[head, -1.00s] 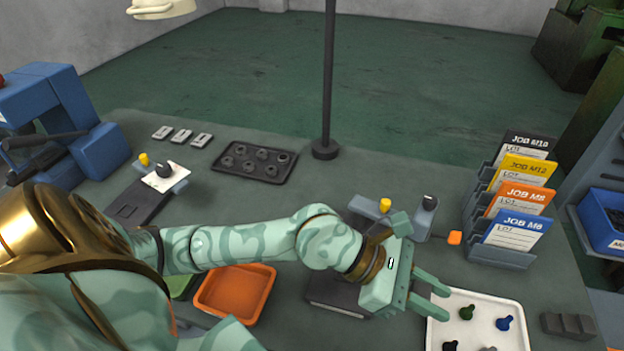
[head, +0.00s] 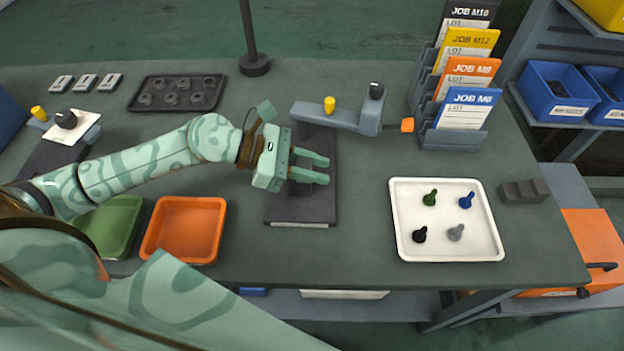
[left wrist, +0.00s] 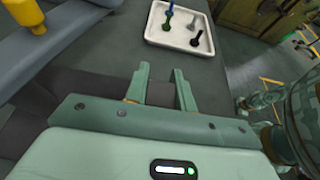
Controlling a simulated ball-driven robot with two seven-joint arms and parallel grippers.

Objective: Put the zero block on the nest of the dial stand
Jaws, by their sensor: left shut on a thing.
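The dial stand has a dark base plate (head: 285,212) and a grey arm (head: 338,115) with a yellow cap (head: 329,104) and an upright post at its right end. My left gripper (head: 322,168) is over the base plate, fingers pointing right. It is shut on a small dark thing, probably the zero block, mostly hidden by the fingers. A dark raised part shows under the fingers; I cannot tell whether it is the nest or the held thing, or whether they touch. The fingers also show in the left wrist view (left wrist: 160,92). My right gripper is not in view.
A white tray (head: 402,238) with several coloured pegs lies to the right, beside a dark notched block (head: 524,190). Job cards stand in a rack (head: 452,138) behind. Orange (head: 152,243) and green (head: 98,250) trays lie left. A dark ring tray (head: 215,103) is at the back.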

